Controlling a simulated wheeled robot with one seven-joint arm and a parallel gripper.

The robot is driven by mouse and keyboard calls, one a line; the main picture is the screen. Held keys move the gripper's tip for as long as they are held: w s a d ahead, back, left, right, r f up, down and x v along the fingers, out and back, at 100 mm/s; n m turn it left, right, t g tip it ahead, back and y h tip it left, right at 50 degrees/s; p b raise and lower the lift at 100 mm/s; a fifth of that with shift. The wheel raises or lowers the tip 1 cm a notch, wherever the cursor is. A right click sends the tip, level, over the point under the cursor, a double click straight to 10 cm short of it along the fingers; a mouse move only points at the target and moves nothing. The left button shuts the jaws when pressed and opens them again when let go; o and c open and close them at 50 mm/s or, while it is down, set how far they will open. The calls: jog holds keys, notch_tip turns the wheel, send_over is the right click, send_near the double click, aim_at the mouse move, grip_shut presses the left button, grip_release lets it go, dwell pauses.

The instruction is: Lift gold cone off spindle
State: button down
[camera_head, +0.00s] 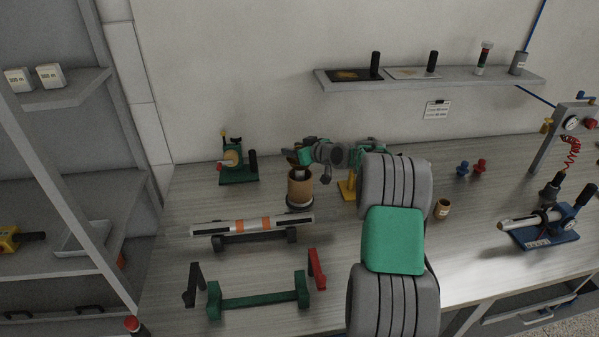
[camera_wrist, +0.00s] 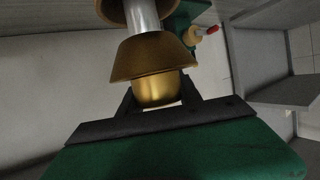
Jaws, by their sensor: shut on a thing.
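The gold cone (camera_wrist: 152,60) is at the centre of the wrist view, its narrow end toward a silver spindle shaft (camera_wrist: 143,16). Its bright knob (camera_wrist: 156,88) sits between the fingers of my gripper (camera_wrist: 158,98), which is shut on it. A length of bare shaft shows between the cone and the brown roll (camera_wrist: 140,4). In the head view the brown roll (camera_head: 300,187) stands upright on the bench, and my gripper (camera_head: 294,155) is above it. My gripper mostly hides the cone there. Whether the cone still touches the shaft is unclear.
A silver bar with orange bands (camera_head: 252,225) lies on a dark rest in front of the roll. A green stand (camera_head: 258,302) is nearer. A small green device (camera_head: 238,172) stands at left. A wall shelf (camera_head: 430,82) is behind; the bench (camera_head: 470,235) has free room at right.

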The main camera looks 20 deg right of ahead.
jog(key=shift+w+r+p, duration=0.1)
jog(key=shift+r+p, duration=0.2)
jog(key=shift+r, duration=2.8)
jog(key=shift+a, duration=0.1)
